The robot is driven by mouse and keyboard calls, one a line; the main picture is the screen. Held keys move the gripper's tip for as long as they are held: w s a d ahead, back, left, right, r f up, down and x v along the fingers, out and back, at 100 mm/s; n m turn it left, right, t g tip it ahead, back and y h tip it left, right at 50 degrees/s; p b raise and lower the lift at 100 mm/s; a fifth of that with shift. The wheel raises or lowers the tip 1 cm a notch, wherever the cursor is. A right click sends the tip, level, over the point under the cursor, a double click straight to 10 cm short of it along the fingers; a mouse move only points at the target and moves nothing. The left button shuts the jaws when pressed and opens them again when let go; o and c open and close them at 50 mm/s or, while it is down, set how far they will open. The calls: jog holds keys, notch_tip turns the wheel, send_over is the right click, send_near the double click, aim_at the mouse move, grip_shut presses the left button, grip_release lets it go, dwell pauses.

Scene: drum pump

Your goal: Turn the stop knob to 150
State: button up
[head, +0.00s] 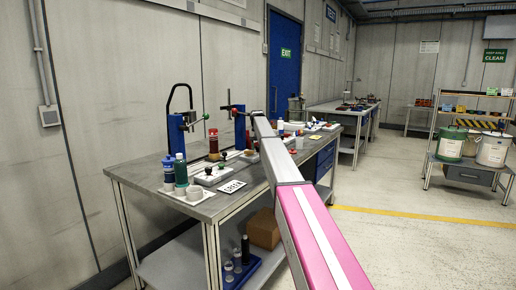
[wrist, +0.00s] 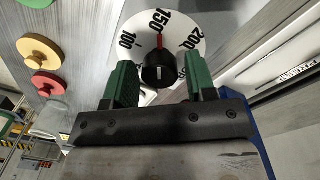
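The stop knob (wrist: 158,72) is black with a short white line. It sits in front of a white round dial (wrist: 181,24) with black numbers, among them 100, 150 and 200. A red pointer mark rises from the knob toward the 150; I cannot tell whether it turns with the knob. My gripper (wrist: 160,66) is open, with one green finger on each side of the knob and a visible gap to it. In the head view my arm reaches over the workbench (head: 150,168); the knob cannot be made out there.
In the wrist view a yellow round button (wrist: 40,50) and a red one (wrist: 48,84) lie left of the dial. Bottles (head: 181,172), blue-based stands (head: 177,135) and small fixtures stand on the bench. The floor right of the bench is open.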

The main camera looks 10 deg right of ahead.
jog(key=shift+o, duration=0.2)
notch_tip(320, 180, up, 11)
jog(key=shift+a, duration=0.15)
dwell(0.5)
jog(key=shift+f, duration=0.1)
